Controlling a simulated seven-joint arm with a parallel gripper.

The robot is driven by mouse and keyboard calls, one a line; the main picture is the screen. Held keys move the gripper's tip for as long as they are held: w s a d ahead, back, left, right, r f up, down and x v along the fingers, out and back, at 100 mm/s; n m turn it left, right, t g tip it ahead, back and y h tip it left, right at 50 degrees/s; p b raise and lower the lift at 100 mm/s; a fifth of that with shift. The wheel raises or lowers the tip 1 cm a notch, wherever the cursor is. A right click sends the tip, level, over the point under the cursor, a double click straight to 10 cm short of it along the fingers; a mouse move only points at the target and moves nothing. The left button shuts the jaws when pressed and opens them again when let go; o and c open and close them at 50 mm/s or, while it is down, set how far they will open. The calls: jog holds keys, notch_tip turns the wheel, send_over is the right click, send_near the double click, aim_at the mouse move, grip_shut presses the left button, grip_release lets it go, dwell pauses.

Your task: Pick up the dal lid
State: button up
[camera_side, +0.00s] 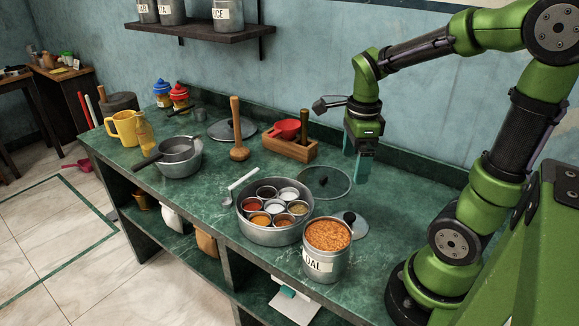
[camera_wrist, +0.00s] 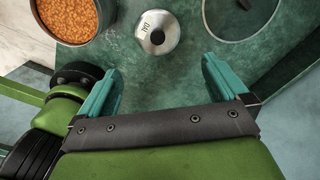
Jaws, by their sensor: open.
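The dal lid (camera_wrist: 157,34) is a round metal disc with a dark knob and a small label, lying flat on the green counter. In the side view the dal lid (camera_side: 349,226) lies just right of the dal canister (camera_side: 325,262), which is open and full of orange lentils. The canister (camera_wrist: 69,15) shows at the top left of the wrist view. My gripper (camera_side: 357,168) points down above the back of the counter, behind the lid and apart from it. In the wrist view its teal fingers (camera_wrist: 161,80) are spread wide with nothing between them.
A round spice tin (camera_side: 272,235) with several small bowls stands left of the canister. A wooden box (camera_side: 289,149) with a red scoop is at the back. Bare counter (camera_side: 397,210) lies right of the glass lid.

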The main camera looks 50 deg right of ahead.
jog(key=m, duration=0.3)
send_near(350, 215)
jog(key=shift+m, duration=0.3)
notch_tip(350, 215, down, 10)
jog(key=shift+w+r, duration=0.1)
jog(key=c, duration=0.9)
